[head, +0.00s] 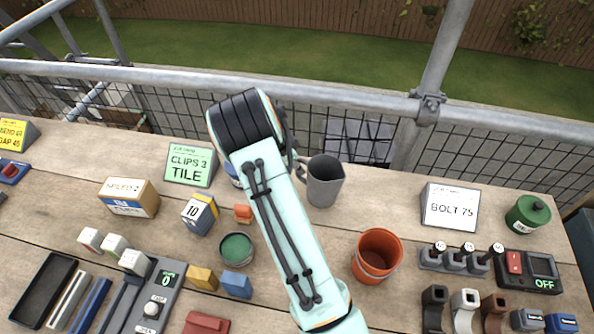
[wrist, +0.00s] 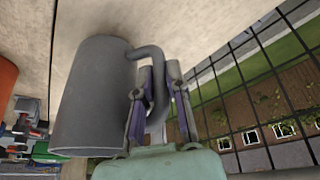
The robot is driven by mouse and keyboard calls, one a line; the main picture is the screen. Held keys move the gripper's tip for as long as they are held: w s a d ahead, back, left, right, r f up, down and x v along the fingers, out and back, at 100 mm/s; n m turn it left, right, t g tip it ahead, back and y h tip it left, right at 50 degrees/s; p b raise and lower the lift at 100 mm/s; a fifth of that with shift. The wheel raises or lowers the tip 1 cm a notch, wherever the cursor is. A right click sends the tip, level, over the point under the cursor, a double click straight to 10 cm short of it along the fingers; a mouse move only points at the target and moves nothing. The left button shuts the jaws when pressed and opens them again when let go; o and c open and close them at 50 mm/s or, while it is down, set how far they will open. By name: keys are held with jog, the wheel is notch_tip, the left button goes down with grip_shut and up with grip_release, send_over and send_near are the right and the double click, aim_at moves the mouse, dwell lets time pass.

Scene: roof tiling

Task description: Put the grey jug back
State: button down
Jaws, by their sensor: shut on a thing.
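The grey jug (head: 324,184) stands upright near the back of the plank table in the head view, just right of my arm. It also fills the left of the wrist view (wrist: 88,100), with its handle (wrist: 158,88) towards my gripper. My gripper (wrist: 160,80) is shut on the handle, one finger on each side of it. In the head view my gripper (head: 298,168) is partly hidden by my arm. I cannot tell whether the jug's base touches the planks.
An orange bucket (head: 377,254) stands in front of the jug. The BOLT 75 sign (head: 450,208) is to the right, with bare planks between. The CLIPS 3 TILE sign (head: 190,165) is to the left. A rail and mesh (head: 360,98) run behind.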

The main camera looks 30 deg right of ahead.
jog(key=shift+f, duration=1)
jog(key=shift+f, duration=0.1)
jog(key=c, duration=1.1)
grip_release()
jog(key=v, duration=1.2)
jog(key=s+a+r+n+y, duration=0.2)
jog(key=s+a+r+n, duration=0.25)
jog(key=s+a, duration=0.2)
jog(key=s+a+r+n+y, duration=0.2)
jog(key=s+a+r+n, duration=0.25)
jog(key=s, duration=0.25)
jog(key=s+a+n, duration=0.2)
jog(key=s+n, duration=0.1)
jog(key=s, duration=0.2)
jog(key=s+a+n+y, duration=0.1)
jog(key=s+a+n, duration=0.1)
jog(key=s, duration=0.3)
jog(key=s+a+n, duration=0.1)
jog(key=s+n, duration=0.3)
jog(key=shift+s+a, duration=0.4)
